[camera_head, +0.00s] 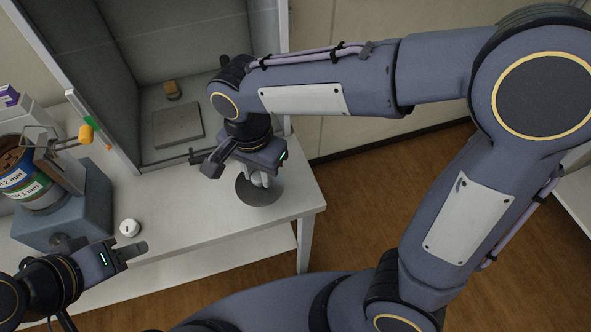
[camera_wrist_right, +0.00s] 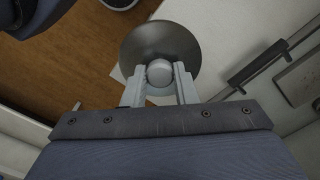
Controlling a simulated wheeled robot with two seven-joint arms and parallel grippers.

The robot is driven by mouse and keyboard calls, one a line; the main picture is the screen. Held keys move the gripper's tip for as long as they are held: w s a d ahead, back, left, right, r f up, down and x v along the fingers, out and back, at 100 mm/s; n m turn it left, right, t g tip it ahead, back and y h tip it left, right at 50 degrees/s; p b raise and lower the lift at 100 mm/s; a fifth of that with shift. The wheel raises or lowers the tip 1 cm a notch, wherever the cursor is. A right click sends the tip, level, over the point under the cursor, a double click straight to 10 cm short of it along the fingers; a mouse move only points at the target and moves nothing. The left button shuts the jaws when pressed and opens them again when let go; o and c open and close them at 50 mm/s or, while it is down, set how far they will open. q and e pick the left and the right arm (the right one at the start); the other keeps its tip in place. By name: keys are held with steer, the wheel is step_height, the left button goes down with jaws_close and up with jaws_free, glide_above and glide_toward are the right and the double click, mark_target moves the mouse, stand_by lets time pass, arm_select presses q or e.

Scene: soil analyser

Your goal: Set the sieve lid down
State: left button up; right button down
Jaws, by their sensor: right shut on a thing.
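The sieve lid (camera_head: 261,194) is a dark grey round disc with a pale round knob. It is over the right end of the white table, near the edge. My right gripper (camera_head: 259,178) is above the lid. In the right wrist view its two fingers (camera_wrist_right: 159,80) are shut on the knob, with the lid (camera_wrist_right: 150,38) beyond them. I cannot tell whether the lid touches the table. My left gripper (camera_head: 138,248) is at the table's front left, away from the lid; its finger opening is not clear.
A sieve stack (camera_head: 35,195) with labelled bands stands on a blue-grey base (camera_head: 90,205) at the left. A small white round item (camera_head: 129,228) is near my left gripper. A grey hood (camera_head: 105,90) holds a flat plate (camera_head: 178,127) and brown block (camera_head: 172,88). Mid-table is clear.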

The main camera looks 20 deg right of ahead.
steer(key=w+d, duration=0.1)
steer(key=d+f, duration=0.1)
steer(key=w+d+f, duration=0.1)
steer(key=shift+w+d+p, duration=0.3)
steer(key=shift+d, duration=0.1)
steer(key=w+d+f, duration=0.1)
steer(key=d+f, duration=0.1)
steer(key=f, duration=0.1)
steer(key=w+d+f, duration=0.1)
steer(key=f, duration=0.1)
steer(key=shift+w+d+f, duration=0.1)
steer(key=shift+w+d, duration=0.1)
steer(key=shift+w, duration=0.1)
steer(key=f, duration=0.3)
steer(key=shift+w+d+f, duration=0.15)
steer(key=shift+w+d, duration=0.05)
steer(key=shift+d, duration=0.1)
steer(key=shift+f, duration=0.25)
steer(key=shift+f, duration=0.15)
steer(key=c, duration=1.2)
jaws_free()
steer(key=shift+o, duration=0.2)
